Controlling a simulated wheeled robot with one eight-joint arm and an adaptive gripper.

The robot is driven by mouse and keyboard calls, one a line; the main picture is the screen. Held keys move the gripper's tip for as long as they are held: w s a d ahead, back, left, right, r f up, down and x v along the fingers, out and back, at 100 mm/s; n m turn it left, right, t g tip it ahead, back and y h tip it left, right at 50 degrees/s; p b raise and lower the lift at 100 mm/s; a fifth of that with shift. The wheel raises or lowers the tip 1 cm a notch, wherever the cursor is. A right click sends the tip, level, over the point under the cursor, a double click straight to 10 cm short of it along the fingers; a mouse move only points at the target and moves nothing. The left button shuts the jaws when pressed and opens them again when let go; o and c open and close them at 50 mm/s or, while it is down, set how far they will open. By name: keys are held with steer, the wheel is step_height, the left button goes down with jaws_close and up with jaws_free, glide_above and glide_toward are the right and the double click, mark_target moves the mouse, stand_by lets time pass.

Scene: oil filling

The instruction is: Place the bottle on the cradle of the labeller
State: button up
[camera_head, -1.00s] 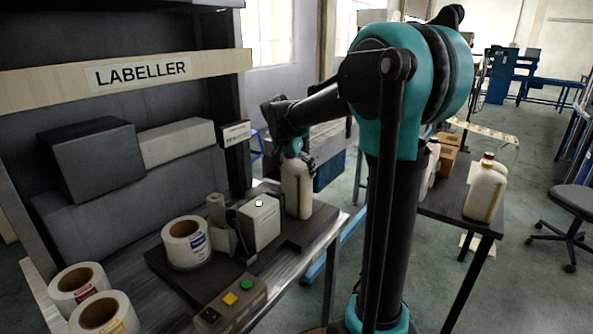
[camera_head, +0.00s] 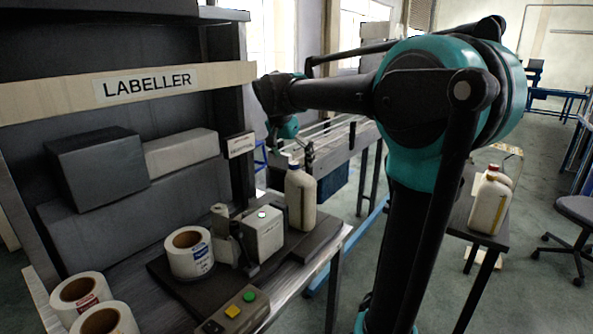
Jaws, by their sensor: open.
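The bottle (camera_head: 300,200), cream-white with a dark blue cap, stands upright at the right end of the labeller (camera_head: 263,230) on its dark base plate. It is beside the white box of the labeller. The cradle itself is hidden behind or under the bottle, so I cannot tell how the bottle sits in it. My gripper (camera_head: 308,152) is above and slightly right of the bottle's cap, open and apart from it. My arm reaches in from the right, above the bench.
A label roll (camera_head: 188,252) sits on the labeller's left side. A control box (camera_head: 236,312) with yellow and green buttons is in front. Two more label rolls lie at the lower left. A red-capped bottle (camera_head: 490,200) stands on the dark table at right. A conveyor runs behind.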

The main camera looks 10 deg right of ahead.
steer(key=s+d+f+n+y, duration=0.1)
steer(key=s+d+f+n, duration=0.2)
steer(key=s+f, duration=1)
steer(key=s+d+f+n+y, duration=0.2)
steer(key=s+f+n, duration=0.3)
steer(key=s+f, duration=0.8)
steer(key=shift+d+f+t, duration=0.3)
steer(key=shift+d+f, duration=0.6)
